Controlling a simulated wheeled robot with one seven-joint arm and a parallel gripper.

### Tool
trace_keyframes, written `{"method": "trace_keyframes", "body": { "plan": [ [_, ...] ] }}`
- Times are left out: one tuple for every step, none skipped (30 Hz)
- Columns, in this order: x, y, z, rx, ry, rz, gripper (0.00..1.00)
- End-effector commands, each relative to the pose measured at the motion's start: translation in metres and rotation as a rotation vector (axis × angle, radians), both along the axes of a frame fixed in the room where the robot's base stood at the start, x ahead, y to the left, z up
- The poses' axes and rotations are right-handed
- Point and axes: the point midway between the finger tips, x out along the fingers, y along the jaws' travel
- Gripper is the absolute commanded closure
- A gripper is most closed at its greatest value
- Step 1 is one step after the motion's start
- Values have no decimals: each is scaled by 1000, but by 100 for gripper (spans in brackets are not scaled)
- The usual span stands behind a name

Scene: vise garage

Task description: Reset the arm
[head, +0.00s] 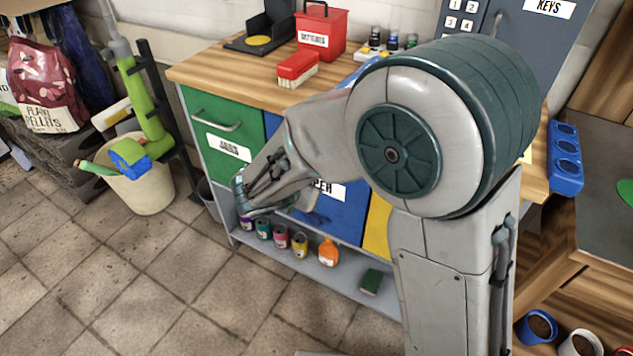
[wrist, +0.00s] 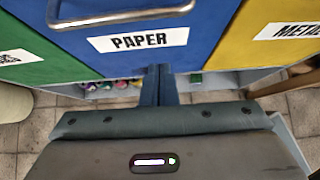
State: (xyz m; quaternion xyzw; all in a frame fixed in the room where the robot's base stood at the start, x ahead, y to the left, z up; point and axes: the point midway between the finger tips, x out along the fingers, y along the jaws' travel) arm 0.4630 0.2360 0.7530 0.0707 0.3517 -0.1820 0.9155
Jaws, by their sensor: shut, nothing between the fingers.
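My gripper (wrist: 159,84) shows in the wrist view with its two dark fingers together and nothing between them. The fingers point toward the lower edge of the blue drawer front (wrist: 130,50) labelled PAPER; I cannot tell whether they touch it. In the head view my arm (head: 320,135) is bent and reaches down in front of the workbench, with its wrist near the green and blue fronts. The fingertips are hard to make out there.
The workbench (head: 205,68) holds a red box (head: 321,32) and a red brush (head: 297,68). A green front (head: 215,108) and a yellow front (wrist: 235,30) flank the blue one. Cans and bottles stand on a low shelf (head: 345,283). A bucket (head: 145,190) stands left; the tiled floor in front is clear.

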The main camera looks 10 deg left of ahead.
Motion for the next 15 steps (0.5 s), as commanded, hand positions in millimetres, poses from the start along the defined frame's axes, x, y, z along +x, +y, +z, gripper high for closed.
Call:
{"method": "trace_keyframes", "body": {
  "plan": [
    [-8,6,10,2,-1,8,100],
    [-12,8,13,1,0,9,100],
    [-17,10,17,1,1,9,100],
    [-20,11,19,2,1,10,100],
    [-23,12,21,1,1,9,100],
    [-26,13,24,1,1,8,100],
    [-27,13,25,1,1,6,100],
    [-29,14,27,1,2,6,100],
    [-30,14,28,0,2,6,100],
    [-31,14,28,0,2,6,100],
    [-32,14,29,0,2,6,100],
    [-32,15,29,0,2,5,100],
    [-32,15,29,0,2,5,100],
    [-32,14,29,0,3,5,100],
    [-32,14,29,1,3,1,100]
  ]
}}
